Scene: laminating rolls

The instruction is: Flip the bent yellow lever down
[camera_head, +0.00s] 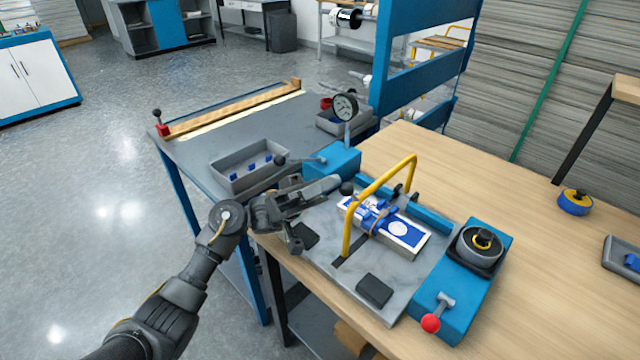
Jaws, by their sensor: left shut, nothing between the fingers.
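The bent yellow lever (382,181) stands raised as an arch over a grey metal plate (325,262) on the wooden table. Its near leg comes down to the plate and its far end is by the blue rail. Under the arch lies a blue and white block (405,232) with blue clamp parts on it. My left gripper (328,188) is shut and empty, left of the lever and above the plate's left edge. It appears apart from the lever. My right gripper is not in view.
A blue unit (470,280) with a round black knob and a red-ended handle (431,322) sits right of the plate. A dark pad (374,291) lies on the plate. A grey tray (248,168) and gauge (345,106) stand behind. The table's right side is mostly clear.

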